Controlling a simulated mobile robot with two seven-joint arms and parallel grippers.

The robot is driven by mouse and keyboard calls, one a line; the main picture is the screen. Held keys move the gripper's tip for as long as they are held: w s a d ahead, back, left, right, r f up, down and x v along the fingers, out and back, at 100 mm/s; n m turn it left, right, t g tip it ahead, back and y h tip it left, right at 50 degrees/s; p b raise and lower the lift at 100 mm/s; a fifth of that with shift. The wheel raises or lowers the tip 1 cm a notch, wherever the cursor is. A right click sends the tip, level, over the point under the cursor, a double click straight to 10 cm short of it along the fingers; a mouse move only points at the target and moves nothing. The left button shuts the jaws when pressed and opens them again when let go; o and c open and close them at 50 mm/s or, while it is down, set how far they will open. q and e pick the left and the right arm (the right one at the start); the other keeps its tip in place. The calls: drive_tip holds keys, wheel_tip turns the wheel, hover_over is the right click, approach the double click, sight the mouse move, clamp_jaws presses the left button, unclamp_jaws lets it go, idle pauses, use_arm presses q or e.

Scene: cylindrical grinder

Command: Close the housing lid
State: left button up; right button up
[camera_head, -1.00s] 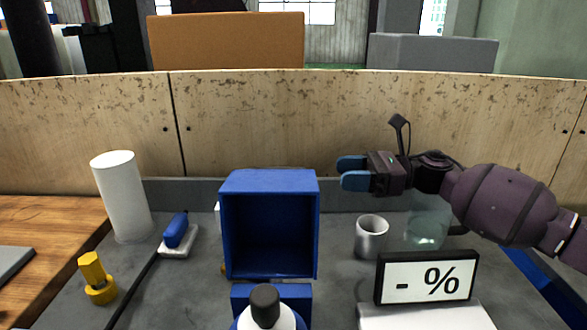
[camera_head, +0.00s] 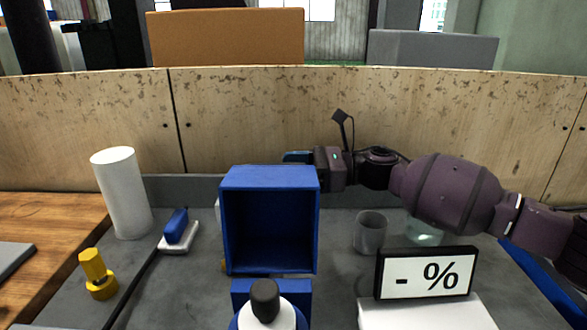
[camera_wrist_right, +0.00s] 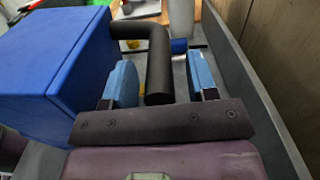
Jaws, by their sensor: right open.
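The blue housing lid (camera_head: 269,178) stands raised in the head view, its open hollow side facing me. It also shows at the left in the right wrist view (camera_wrist_right: 45,65), with a black bent handle (camera_wrist_right: 158,65) beside it. My right gripper (camera_head: 297,157) is behind the lid's upper right edge, its fingers partly hidden there. In the wrist view the blue fingers of my right gripper (camera_wrist_right: 162,80) are apart, with the handle between them. I cannot tell whether either finger touches it. My left gripper is not in view.
A white cylinder (camera_head: 122,195), a blue-handled brush (camera_head: 178,232) and a yellow knob (camera_head: 97,275) stand left of the lid. A grey cup (camera_head: 369,235) and a percent display (camera_head: 426,273) are at the right. A wooden wall (camera_head: 400,115) runs behind.

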drive_tip(key=shift+c, duration=0.2)
clamp_jaws()
